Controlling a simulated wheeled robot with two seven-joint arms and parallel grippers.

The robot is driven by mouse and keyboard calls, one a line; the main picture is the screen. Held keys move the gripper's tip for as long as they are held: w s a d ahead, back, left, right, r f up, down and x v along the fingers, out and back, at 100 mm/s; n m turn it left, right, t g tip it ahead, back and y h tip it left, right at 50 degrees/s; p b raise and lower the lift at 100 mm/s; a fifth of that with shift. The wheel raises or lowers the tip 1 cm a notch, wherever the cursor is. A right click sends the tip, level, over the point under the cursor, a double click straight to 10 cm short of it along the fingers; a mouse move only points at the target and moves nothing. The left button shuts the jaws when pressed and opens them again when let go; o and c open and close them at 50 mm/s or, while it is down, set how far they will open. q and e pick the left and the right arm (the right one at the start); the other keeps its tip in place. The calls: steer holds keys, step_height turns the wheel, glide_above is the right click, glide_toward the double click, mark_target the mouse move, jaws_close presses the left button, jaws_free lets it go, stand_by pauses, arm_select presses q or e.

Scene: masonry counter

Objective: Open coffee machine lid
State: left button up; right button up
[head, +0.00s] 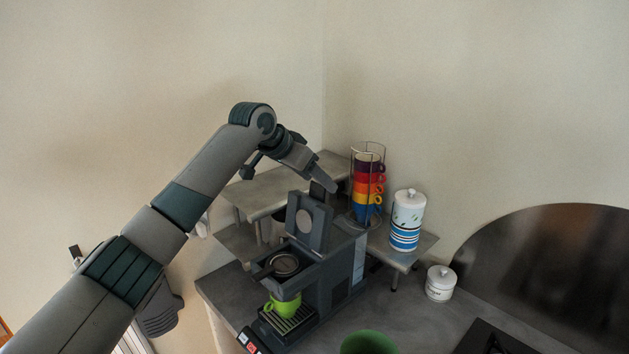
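The dark grey coffee machine (340,270) stands on the counter in the head view. Its lid (307,222) is raised, standing roughly upright at the back of the open top, with a round pale disc on its inner face. A round dark part (284,264) shows in the opening below. A green cup (284,303) sits on the drip tray under the spout. My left gripper (324,186) is just above the lid's upper edge, pointing down and right. I cannot tell whether it touches the lid or how far its fingers are apart. My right gripper is not in view.
A grey shelf (262,194) stands behind the machine. To the right are a rack of coloured cups (367,184), a striped canister (406,222) and a small white jar (440,283). A green round object (368,343) is at the front edge. Bare counter lies right of the machine.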

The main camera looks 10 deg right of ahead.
arm_select(q)
steer(key=shift+f, duration=0.25)
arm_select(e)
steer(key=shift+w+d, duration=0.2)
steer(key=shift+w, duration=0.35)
arm_select(q)
steer(key=shift+s+a, duration=0.1)
steer(key=shift+a, duration=0.05)
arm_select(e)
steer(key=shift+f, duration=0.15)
arm_select(q)
steer(key=shift+s+a+r+b, duration=0.35)
steer(key=shift+r+b, duration=0.15)
steer(key=shift+b, duration=0.1)
steer(key=b+v, duration=0.6)
steer(key=v, duration=1)
steer(key=shift+r+b, duration=0.15)
steer(key=shift+b, duration=0.25)
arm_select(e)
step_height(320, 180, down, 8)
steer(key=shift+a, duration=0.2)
arm_select(q)
steer(key=shift+d, duration=0.15)
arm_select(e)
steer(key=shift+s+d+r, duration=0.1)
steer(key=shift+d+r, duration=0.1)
